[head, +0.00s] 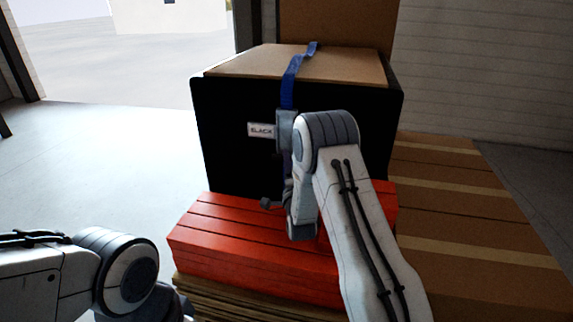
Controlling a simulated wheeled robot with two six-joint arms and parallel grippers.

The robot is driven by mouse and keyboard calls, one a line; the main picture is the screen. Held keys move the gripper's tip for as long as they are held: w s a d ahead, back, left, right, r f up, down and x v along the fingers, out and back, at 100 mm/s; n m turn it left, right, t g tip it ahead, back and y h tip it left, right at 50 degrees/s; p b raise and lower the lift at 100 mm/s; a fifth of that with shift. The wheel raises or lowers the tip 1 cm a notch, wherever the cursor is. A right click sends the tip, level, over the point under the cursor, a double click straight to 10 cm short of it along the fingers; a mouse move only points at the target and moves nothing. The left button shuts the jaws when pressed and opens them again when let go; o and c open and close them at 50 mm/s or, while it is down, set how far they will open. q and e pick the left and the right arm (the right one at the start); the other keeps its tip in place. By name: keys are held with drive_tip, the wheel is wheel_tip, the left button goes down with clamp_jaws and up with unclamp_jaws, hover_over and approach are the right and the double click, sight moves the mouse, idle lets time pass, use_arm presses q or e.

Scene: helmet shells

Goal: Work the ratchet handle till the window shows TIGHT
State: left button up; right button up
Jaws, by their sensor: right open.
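The window (261,130) is a small pale plate on the front of the black crate, and it reads SLACK. A blue strap (293,80) runs over the crate top down to the grey ratchet (287,128) beside the window. My right arm bends down in front of the ratchet and covers much of it. My right gripper (284,197) is open low in front of the crate, partly hidden by my own wrist. I cannot clearly make out the ratchet handle or whether the gripper touches it. My left arm is at the lower left, its gripper out of sight.
Brown cartons or boards (450,190) lie to the right, by a pale wall. The grey floor (100,160) at the left is clear.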

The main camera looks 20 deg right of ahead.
clamp_jaws()
idle(1.3)
